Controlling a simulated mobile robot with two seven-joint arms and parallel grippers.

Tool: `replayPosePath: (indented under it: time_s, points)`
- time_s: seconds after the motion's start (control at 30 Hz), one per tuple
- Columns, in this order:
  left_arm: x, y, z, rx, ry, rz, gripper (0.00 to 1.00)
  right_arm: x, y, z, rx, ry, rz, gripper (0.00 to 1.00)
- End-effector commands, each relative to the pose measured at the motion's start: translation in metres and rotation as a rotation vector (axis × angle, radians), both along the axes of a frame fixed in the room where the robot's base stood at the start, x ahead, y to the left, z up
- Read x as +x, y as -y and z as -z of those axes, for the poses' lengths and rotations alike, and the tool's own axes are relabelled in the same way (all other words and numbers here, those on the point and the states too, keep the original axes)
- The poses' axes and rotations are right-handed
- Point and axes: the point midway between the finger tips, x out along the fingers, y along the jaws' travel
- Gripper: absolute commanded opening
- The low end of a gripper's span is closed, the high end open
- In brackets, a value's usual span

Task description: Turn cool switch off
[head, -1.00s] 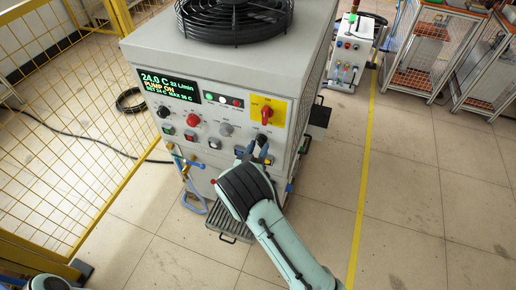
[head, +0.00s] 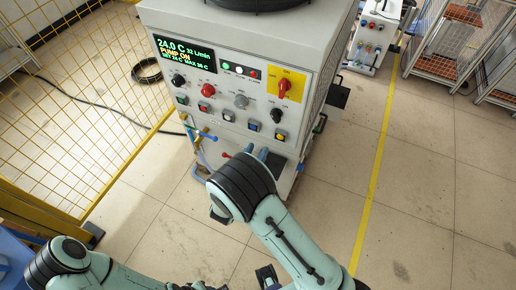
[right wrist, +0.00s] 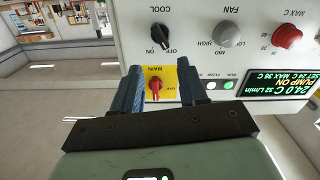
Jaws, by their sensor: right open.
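The cool switch (head: 276,116) is a black knob at the lower right of the heater's front panel, below the red main switch. In the right wrist view, which is upside down, the black knob (right wrist: 160,36) is labelled COOL, with ON and OFF marks beside it; I cannot tell which its pointer faces. My right gripper (head: 265,155) is in front of the panel, below the cool switch and apart from it. Its two fingers (right wrist: 162,80) are open and empty, with the main switch (right wrist: 154,88) showing between them. My left arm shows at the bottom left; its fingers are not clear.
The heater's display (head: 186,54) reads PUMP ON. A grey fan knob (head: 240,101) and red max knob (head: 208,90) sit left of the cool switch. Small buttons line the row below. A yellow mesh fence (head: 70,95) stands left; open floor lies right.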

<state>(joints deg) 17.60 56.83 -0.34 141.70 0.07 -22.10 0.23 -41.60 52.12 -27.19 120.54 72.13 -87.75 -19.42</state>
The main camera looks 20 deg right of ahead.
Motion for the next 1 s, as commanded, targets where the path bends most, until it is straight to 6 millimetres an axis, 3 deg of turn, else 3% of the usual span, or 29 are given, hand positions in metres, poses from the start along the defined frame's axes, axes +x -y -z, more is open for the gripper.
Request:
replayPosePath:
  time_s: [0.2,0.5,0.67,1.0]
  points:
    - [-0.001,0.0,0.002,0.0,-0.001,0.0,0.43,0.0,0.0,0.001,-0.004,-0.008,0.001,0.43]
    - [-0.016,0.0,0.048,0.0,-0.018,0.0,0.43,0.001,0.003,0.004,-0.177,-0.219,0.001,0.43]
    - [-0.017,0.0,0.052,0.0,-0.018,0.0,0.43,0.005,0.007,-0.003,-0.23,-0.27,0.002,0.43]
    - [-0.016,0.0,0.049,0.0,-0.019,0.0,0.43,0.043,0.052,-0.005,-0.231,-0.271,0.006,0.43]
